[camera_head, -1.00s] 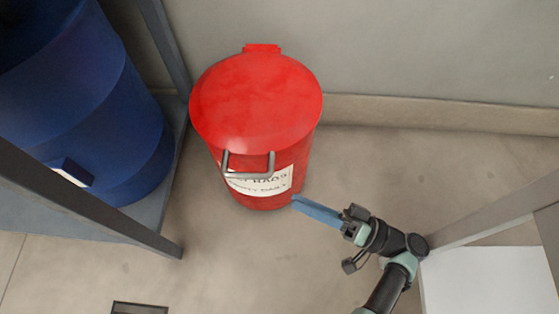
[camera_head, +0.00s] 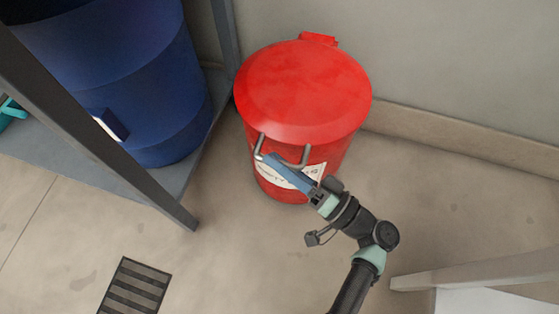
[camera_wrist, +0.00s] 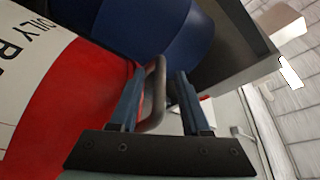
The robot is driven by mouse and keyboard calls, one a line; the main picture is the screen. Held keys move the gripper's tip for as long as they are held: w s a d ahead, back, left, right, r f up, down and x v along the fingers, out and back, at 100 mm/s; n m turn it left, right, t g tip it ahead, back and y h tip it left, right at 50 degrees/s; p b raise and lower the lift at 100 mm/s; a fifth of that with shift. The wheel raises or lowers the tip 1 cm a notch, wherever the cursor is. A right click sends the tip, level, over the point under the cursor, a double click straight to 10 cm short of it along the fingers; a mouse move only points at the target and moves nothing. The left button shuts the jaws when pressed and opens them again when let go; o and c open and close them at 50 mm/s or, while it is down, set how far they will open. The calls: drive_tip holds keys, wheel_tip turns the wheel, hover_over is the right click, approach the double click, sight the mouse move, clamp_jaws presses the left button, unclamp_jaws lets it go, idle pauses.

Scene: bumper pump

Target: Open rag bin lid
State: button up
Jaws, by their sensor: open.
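The red rag bin (camera_head: 280,180) stands on the floor near the wall, and its round red lid (camera_head: 302,88) is closed. A grey U-shaped handle (camera_head: 304,157) sticks out from the lid's front edge. My gripper (camera_head: 270,157) is at the handle, in front of the white label. In the wrist view, my gripper (camera_wrist: 158,74) is open, with part of the handle (camera_wrist: 156,98) between its two blue fingers. The bin's red side (camera_wrist: 85,85) shows at left there. Whether a finger touches the handle I cannot tell.
A blue drum (camera_head: 150,90) stands at left on a grey metal rack (camera_head: 180,190). The wall (camera_head: 450,60) and its base ledge are behind the bin. A floor grate (camera_head: 135,288) lies at lower left. A pale board (camera_head: 480,272) is at lower right.

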clamp_jaws()
idle(0.3)
idle(1.2)
